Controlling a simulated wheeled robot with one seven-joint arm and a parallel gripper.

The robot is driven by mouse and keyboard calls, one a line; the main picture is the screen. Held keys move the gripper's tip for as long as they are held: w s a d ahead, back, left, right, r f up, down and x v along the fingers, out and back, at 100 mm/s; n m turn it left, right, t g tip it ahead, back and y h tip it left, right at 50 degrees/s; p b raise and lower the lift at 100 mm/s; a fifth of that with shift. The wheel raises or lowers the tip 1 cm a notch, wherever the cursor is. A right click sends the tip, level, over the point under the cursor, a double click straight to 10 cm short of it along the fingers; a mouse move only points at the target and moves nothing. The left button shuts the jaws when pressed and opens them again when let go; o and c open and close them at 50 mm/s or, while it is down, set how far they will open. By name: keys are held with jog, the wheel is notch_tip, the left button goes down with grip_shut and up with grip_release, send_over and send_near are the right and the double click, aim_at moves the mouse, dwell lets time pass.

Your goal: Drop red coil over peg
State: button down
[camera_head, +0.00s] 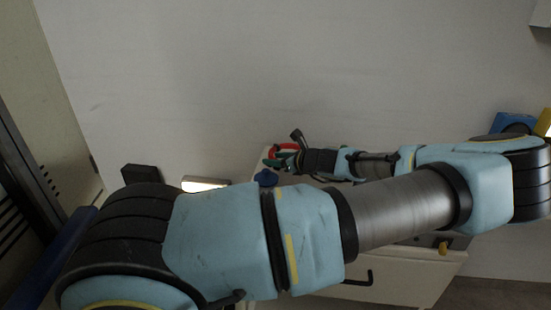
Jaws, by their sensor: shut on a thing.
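The red coil (283,147) is small in the head view, at the far left end of my outstretched arm. My gripper (292,157) is at the coil and shut on it, above the pale top of a cabinet. A dark green thing (272,163) shows just below the coil; I cannot tell whether they touch. I cannot make out a peg for certain; my arm hides much of the cabinet top.
A blue rounded thing (266,178) is on the left part of the cabinet top. The white cabinet (399,287) has dark handles. A blue thing (512,122) is at the far right. A black box (141,174) and a lit lamp (205,184) are at left.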

jog(key=shift+f+b, duration=0.4)
jog(key=shift+f, duration=0.5)
jog(key=shift+c, duration=1)
grip_release()
jog(key=b+v, duration=0.1)
jog(key=v, duration=1)
jog(key=shift+a, duration=0.1)
